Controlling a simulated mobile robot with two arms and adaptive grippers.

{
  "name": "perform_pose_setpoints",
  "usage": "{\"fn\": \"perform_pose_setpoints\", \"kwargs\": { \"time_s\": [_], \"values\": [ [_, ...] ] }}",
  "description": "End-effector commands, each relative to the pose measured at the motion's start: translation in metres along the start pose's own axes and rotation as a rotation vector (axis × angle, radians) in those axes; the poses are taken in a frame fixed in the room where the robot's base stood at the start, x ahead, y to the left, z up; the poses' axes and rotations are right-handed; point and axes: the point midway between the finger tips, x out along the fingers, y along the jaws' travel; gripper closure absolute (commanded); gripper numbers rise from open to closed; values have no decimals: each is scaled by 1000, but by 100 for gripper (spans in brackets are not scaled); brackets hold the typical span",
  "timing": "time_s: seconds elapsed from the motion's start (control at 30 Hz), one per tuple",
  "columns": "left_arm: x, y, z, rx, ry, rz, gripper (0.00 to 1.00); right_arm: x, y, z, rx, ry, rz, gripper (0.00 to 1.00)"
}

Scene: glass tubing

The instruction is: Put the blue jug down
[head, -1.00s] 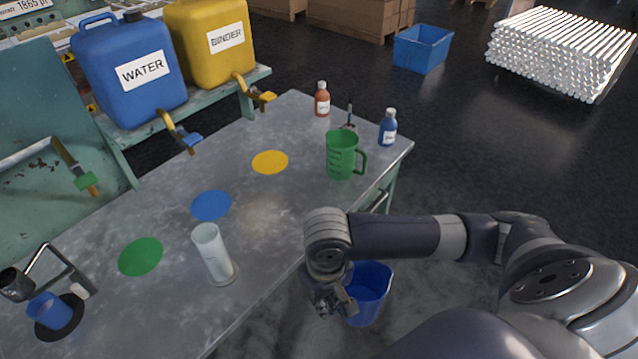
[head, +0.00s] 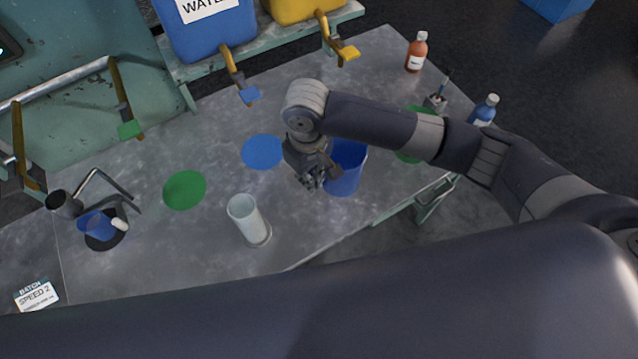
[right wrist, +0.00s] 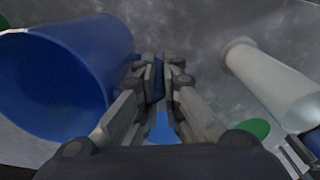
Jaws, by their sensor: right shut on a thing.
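The blue jug (head: 347,178) is over the grey table in the head view, right of the blue disc, partly hidden by my right arm. My right gripper (head: 316,180) is shut on its left side. In the right wrist view the jug (right wrist: 95,65) lies left of the shut fingers (right wrist: 160,75), with its wide mouth toward the camera; a small blue part, seemingly its handle, shows between the fingertips. I cannot tell whether the jug's base touches the table. My left gripper is not in view.
A clear cylinder (head: 247,220) stands left of the jug. A blue disc (head: 262,152) and a green disc (head: 185,190) lie bare on the table (head: 300,240). The green jug (head: 412,157) is mostly behind my arm. Bottles (head: 416,52) stand at the back right.

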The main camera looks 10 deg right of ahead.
Motion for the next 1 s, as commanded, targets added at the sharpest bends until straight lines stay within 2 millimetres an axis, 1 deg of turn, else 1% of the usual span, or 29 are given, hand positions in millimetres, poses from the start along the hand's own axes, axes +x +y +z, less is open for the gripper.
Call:
{"fn": "perform_pose_setpoints", "kwargs": {
  "time_s": [0.07,0.13,0.23,0.3,0.4,0.47,0.53,0.7,0.83,0.87,0.9,0.93,1.0],
  "values": [
    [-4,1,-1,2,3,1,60,10,1,0,2,0,2,100],
    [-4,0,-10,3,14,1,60,16,0,0,2,1,1,100],
    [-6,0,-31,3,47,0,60,27,1,0,3,0,1,100],
    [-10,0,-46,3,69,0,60,37,1,1,2,-1,2,100],
    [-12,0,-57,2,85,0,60,50,1,0,3,1,1,100],
    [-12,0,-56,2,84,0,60,55,1,0,2,2,2,100],
    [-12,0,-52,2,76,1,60,57,1,0,2,4,2,100],
    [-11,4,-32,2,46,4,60,57,1,0,2,4,1,100],
    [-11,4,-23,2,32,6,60,60,1,0,3,3,1,100],
    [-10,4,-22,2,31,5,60,60,1,0,2,3,1,87],
    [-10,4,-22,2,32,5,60,60,1,0,2,3,1,78],
    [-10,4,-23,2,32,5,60,60,1,0,2,3,1,74],
    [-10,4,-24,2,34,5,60,60,1,0,2,3,1,74]
  ]
}}
